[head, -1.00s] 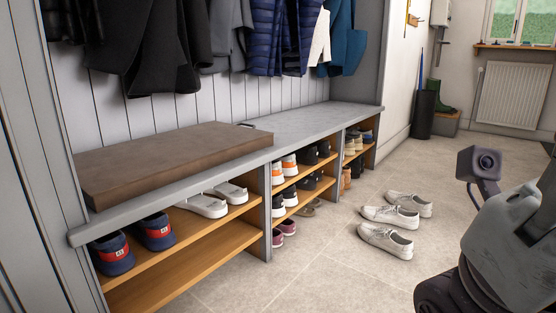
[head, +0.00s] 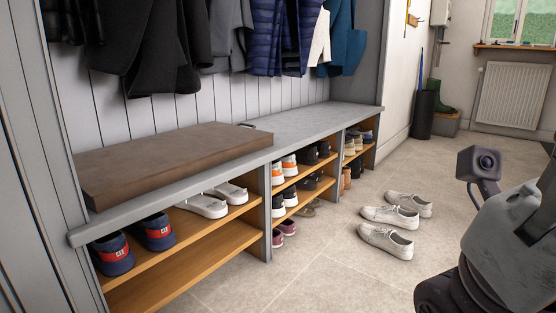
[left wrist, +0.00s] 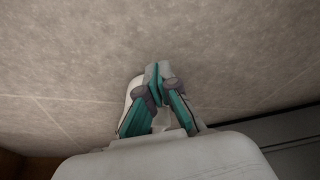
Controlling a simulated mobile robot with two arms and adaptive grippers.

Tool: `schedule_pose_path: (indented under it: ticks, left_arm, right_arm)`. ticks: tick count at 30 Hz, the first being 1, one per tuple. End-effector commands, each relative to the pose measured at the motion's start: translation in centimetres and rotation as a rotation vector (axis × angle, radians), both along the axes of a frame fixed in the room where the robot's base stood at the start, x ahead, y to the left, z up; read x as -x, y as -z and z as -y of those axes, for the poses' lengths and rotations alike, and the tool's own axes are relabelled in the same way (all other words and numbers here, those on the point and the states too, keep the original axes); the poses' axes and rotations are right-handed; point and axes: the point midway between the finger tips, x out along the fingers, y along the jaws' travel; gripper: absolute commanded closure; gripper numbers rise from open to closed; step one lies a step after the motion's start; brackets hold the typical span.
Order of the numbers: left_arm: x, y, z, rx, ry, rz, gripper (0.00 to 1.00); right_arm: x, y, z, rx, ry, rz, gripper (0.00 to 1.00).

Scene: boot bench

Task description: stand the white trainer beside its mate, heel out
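Three white trainers lie on the tiled floor in the head view: a near one (head: 386,241), a middle one (head: 390,216) and a far one (head: 408,203). Which is the mate, I cannot tell. In the left wrist view my left gripper (left wrist: 158,74) has its fingertips close together. A pale rounded thing, apparently a white trainer (left wrist: 133,88), shows behind and between the fingers, seemingly pinched by them; most of it is hidden. The left gripper is outside the head view. My right arm shows at the right, but its gripper is out of sight.
The boot bench (head: 325,118) has shelves of shoes, including white ones (head: 205,206) and navy ones (head: 117,256). A brown cushion (head: 165,162) lies on top. Coats hang above. Floor (head: 310,280) in front of the bench is clear around the trainers.

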Motion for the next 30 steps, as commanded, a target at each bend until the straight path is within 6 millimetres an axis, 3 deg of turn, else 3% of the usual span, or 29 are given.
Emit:
schedule_pose_path:
  ticks: [8, 30]
  left_arm:
    - [-0.2, 0.0, -0.2, -0.001, -0.001, 0.0, 1.0]
    - [-3.4, 0.0, -4.4, -0.004, -0.004, 0.002, 1.0]
  right_arm:
    - [0.0, 0.0, 0.0, 0.0, 0.0, -0.001, 0.6]
    - [0.0, -0.1, 0.0, 0.0, 0.0, -0.001, 0.6]
